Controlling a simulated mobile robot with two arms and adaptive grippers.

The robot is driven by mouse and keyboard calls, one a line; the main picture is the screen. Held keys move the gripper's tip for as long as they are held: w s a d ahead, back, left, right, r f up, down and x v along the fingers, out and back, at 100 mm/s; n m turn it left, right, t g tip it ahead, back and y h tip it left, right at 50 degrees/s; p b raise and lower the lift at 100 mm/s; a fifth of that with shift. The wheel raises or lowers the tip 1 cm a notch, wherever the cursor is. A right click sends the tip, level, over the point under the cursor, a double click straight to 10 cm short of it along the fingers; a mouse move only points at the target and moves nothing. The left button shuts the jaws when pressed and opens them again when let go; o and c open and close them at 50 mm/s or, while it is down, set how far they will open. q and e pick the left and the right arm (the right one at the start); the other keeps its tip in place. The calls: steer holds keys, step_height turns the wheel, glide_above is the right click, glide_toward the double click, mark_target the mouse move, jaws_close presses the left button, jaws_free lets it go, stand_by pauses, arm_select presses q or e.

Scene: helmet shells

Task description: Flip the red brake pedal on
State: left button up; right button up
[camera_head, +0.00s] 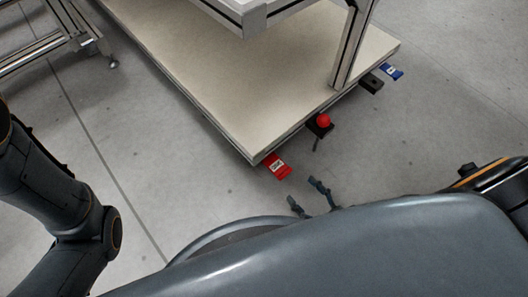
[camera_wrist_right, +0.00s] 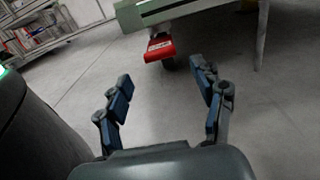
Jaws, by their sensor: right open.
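The red brake pedal (camera_head: 276,167) sticks out from under the near corner of the cart's board in the head view. It carries a white label. In the right wrist view the red pedal (camera_wrist_right: 159,49) is ahead of the fingers, above a dark caster wheel. My right gripper (camera_head: 311,195) is open and empty, close to the pedal but apart from it. Its two fingers (camera_wrist_right: 162,85) are spread wide in the wrist view, with the pedal beyond them. Only my left arm's links show at the left of the head view; the left gripper is out of sight.
The cart's beige board (camera_head: 225,90) has a metal post (camera_head: 352,45) near its right edge. The grey floor around the pedal is open. A metal frame (camera_head: 45,40) stands at upper left.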

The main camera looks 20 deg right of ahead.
mark_target(272, 161)
steer(key=b+x, duration=0.6)
steer(key=x, duration=0.6)
steer(key=shift+f, duration=0.15)
steer(key=shift+w+a, duration=0.2)
steer(key=shift+w, duration=0.35)
jaws_close()
steer(key=shift+f+t+b, duration=0.2)
steer(key=shift+t+b, duration=0.15)
steer(key=shift+t, duration=0.15)
steer(key=shift+t+y, duration=0.5)
steer(key=shift+t, duration=0.3)
